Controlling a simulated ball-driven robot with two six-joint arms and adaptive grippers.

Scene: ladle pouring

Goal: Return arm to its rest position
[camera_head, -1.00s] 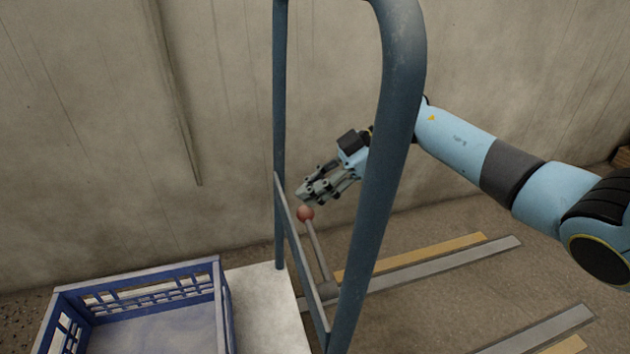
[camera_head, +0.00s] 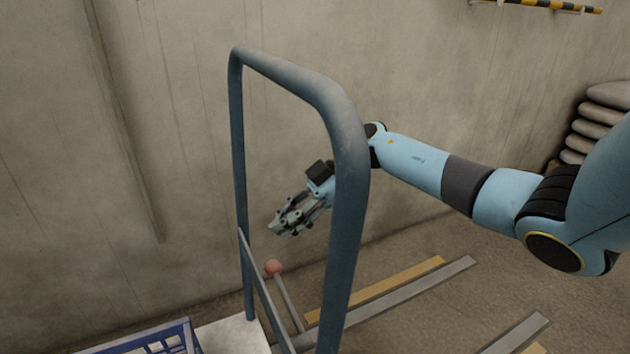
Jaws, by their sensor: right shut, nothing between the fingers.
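My right arm comes in from the right, and its forearm passes behind the blue frame's near post. My right gripper (camera_head: 279,229) is shut and empty. It hangs in the air within the frame's opening as I see it, a little above the reddish ball (camera_head: 273,267) on the end of a grey rod (camera_head: 289,304). A gap shows between the fingertips and the ball. My left gripper is not in view.
The blue tubular frame (camera_head: 347,230) stands in front of my right forearm. A blue crate (camera_head: 170,336) and a pale surface (camera_head: 232,335) are at the bottom left. Grey and yellow strips (camera_head: 385,286) lie on the floor. Stacked sacks (camera_head: 604,120) stand at the right by the concrete wall.

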